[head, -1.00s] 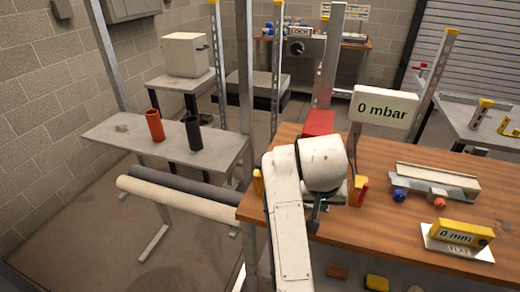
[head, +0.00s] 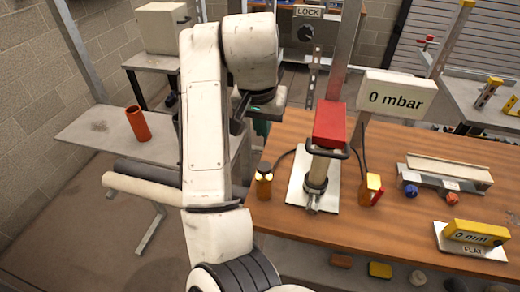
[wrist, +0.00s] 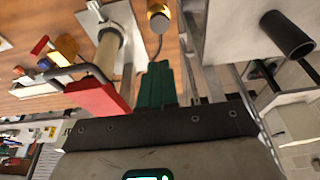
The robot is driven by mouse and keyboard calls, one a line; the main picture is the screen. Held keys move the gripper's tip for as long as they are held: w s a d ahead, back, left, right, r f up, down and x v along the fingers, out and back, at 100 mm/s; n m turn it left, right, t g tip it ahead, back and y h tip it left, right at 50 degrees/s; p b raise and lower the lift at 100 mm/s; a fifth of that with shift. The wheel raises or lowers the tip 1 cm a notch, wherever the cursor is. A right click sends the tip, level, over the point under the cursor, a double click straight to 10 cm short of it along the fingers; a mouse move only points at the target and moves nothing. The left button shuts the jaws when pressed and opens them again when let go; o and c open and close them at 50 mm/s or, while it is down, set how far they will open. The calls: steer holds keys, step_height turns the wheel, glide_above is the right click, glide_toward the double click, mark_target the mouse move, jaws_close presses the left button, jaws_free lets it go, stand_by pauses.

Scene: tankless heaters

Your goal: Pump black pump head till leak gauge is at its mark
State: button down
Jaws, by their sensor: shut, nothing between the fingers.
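The hand pump stands on a white base plate (head: 300,190) on the wooden table. It has a tan barrel (head: 318,172), a red block (head: 329,125) on top and a black loop handle (head: 338,154) below the block. In the wrist view the red block (wrist: 102,98) and black handle (wrist: 62,70) show left of my fingers. The gauge sign (head: 396,97) behind the pump reads 0 mbar; I cannot make out a mark on it. My gripper (head: 262,128) is to the left of the pump and apart from it. Its green fingers (wrist: 157,75) are shut and empty.
A level gauge (head: 474,234) reading 0 mm is at the right. A grey shelf (head: 85,135) with an orange cup (head: 136,123) is left.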

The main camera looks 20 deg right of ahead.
steer(key=p, duration=0.2)
glide_above(265, 165)
steer(key=s, duration=0.1)
steer(key=f, duration=1.2)
steer(key=shift+a, duration=0.3)
steer(key=shift+f, duration=0.8)
